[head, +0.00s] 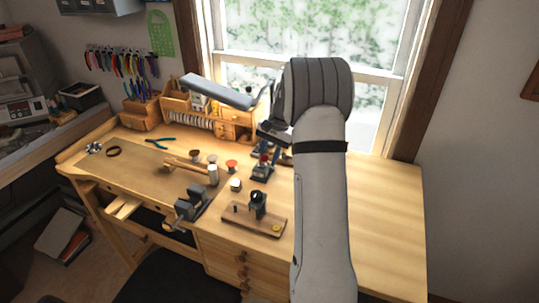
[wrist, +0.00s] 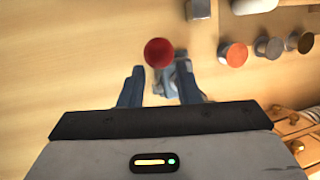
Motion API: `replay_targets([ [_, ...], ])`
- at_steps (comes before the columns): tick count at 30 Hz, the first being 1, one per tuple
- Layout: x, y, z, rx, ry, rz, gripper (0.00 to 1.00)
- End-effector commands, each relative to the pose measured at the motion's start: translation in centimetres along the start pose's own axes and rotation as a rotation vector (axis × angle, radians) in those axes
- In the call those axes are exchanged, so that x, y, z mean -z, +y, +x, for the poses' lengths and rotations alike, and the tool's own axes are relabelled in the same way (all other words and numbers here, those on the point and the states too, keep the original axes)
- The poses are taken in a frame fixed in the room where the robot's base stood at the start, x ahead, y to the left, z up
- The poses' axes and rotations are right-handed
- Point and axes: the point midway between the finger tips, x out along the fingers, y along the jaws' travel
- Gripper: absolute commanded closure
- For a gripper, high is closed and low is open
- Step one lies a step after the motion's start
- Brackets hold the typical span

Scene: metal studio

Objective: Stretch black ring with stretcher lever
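A stretcher (head: 261,173) with a dark base and a red ball knob stands on the workbench, just left of my arm in the head view. In the wrist view its red knob (wrist: 158,52) is at the fingertips of my gripper (wrist: 160,72). The two fingers are spread, one on each side of the knob; I cannot tell whether either touches it. The gripper's body hides the stretcher's lower parts there. A dark ring (head: 108,153) lies on the bench at the far left, well away from the gripper. I cannot see whether any ring sits on the stretcher.
An orange-topped post (wrist: 235,53) stands right of the knob in the wrist view, with several other capped pieces. A vise (head: 190,203), a wooden mallet (head: 184,167) and a wooden board (head: 240,219) lie nearby. The bench top (head: 390,210) right of my arm is clear.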

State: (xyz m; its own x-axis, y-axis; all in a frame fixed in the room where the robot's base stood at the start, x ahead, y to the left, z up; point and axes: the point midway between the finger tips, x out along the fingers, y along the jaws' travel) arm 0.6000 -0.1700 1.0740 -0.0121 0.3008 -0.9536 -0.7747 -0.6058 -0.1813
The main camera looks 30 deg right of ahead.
Motion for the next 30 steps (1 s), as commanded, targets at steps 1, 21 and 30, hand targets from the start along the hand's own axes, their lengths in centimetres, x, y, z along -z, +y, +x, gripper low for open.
replay_targets([
  [1, -0.1, 0.0, 0.0, 0.0, -0.001, 0.0, 0.7],
  [21, -0.1, -0.1, -7.1, 0.001, 0.002, -0.002, 0.7],
  [30, -0.1, -0.1, -7.9, 0.0, 0.0, -0.001, 0.7],
])
